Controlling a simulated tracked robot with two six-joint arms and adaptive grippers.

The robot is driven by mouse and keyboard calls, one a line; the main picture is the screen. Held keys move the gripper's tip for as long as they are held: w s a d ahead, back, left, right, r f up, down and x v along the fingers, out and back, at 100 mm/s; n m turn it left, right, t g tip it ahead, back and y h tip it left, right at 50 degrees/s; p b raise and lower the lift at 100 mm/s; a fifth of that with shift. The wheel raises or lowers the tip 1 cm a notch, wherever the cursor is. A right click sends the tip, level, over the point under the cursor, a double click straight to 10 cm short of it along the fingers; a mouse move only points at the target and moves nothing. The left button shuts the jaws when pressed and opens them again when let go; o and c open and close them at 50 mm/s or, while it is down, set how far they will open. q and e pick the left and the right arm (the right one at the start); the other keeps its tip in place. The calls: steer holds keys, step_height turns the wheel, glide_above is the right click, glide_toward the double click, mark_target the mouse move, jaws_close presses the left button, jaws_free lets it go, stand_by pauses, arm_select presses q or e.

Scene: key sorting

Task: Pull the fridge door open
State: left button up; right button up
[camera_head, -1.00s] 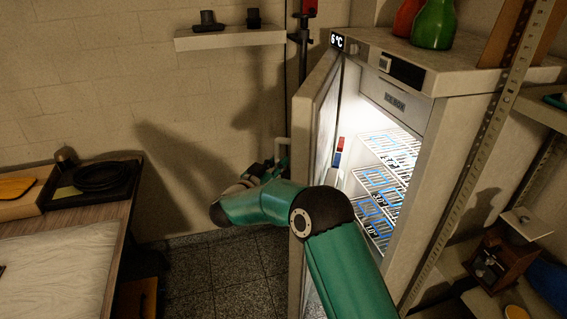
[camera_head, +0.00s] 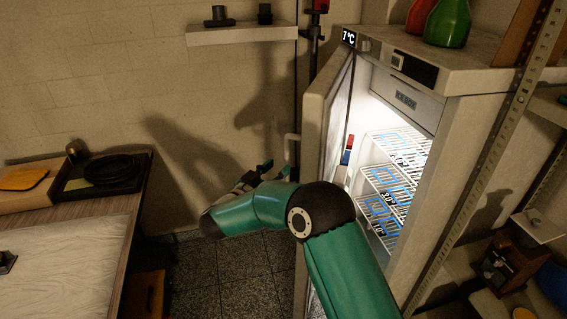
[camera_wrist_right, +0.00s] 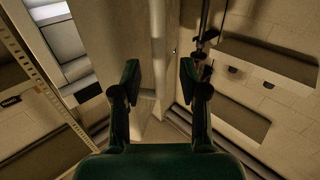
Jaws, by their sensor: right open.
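The pale fridge (camera_head: 470,150) stands at the right in the head view. Its door (camera_head: 317,130) stands ajar, swung out to the left, and the lit wire shelves (camera_head: 385,190) show inside. The white door handle (camera_head: 289,150) is on the door's outer side, partly hidden. My right gripper (camera_head: 268,171) is open and empty, just left of the handle and a little apart from it. In the right wrist view its two fingers (camera_wrist_right: 158,82) are spread, with a pale vertical bar, seemingly the handle (camera_wrist_right: 158,45), ahead between them. My left gripper is not in view.
A table with a black tray (camera_head: 68,186) and pan stands at the left. A wall shelf (camera_head: 240,35) and a dark pole are behind the door. A slotted metal post (camera_head: 500,130) stands right of the fridge. The tiled floor (camera_head: 245,283) between table and door looks clear.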

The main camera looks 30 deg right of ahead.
steer(key=v, duration=0.6)
steer(key=shift+s+a+f, duration=0.1)
steer(key=shift+s+a, duration=0.05)
